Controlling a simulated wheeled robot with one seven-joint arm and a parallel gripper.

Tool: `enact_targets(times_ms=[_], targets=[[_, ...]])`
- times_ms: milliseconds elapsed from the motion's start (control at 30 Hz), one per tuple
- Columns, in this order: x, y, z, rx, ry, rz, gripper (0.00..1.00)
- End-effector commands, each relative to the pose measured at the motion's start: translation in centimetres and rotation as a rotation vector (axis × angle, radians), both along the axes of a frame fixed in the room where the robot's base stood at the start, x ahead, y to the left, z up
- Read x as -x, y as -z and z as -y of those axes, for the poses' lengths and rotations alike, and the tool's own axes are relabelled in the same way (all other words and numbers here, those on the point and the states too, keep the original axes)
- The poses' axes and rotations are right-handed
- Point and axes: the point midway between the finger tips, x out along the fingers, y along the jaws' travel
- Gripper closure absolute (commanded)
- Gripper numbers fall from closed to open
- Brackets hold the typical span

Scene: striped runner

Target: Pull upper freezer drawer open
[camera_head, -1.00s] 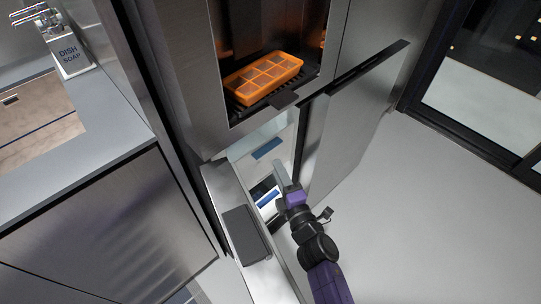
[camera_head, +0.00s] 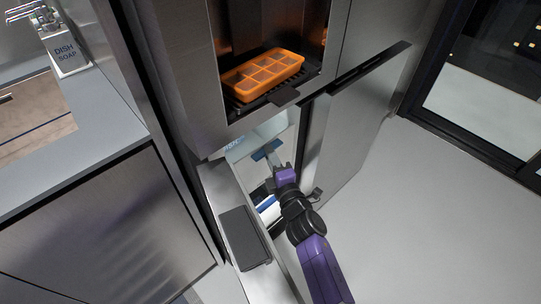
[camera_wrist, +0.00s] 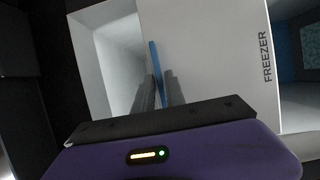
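The tall steel fridge-freezer's lower compartment stands open, with white fronts inside. The upper drawer's blue handle (camera_head: 266,150) is on the white drawer front. In the wrist view the handle is a narrow blue strip (camera_wrist: 154,62) beside the white front marked FREEZER (camera_wrist: 215,55). My gripper (camera_head: 273,163) reaches into the compartment at this handle. In the wrist view its two grey fingers (camera_wrist: 160,90) lie close together, one on each side of the blue strip. Whether they press on it is not clear. A second blue handle (camera_head: 267,203) lies below, partly hidden by my gripper.
The steel freezer door (camera_head: 360,130) stands open at right, close to my arm. An orange ice tray (camera_head: 262,74) sits in the dispenser recess above. The floor (camera_head: 440,210) at right is clear.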

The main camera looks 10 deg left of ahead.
Motion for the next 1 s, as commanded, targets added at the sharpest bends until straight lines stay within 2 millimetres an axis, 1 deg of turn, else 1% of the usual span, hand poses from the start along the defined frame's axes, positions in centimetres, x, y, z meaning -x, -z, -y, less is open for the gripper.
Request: enact_targets(times_ms=[33, 67, 1000], targets=[[0.0, 0.0, 0.01, 0.0, 0.0, 0.0, 0.96], [0.0, 0.01, 0.01, 0.0, 0.0, 0.0, 1.0], [0.02, 0.08, 0.07, 0.0, 0.001, -0.001, 1.0]])
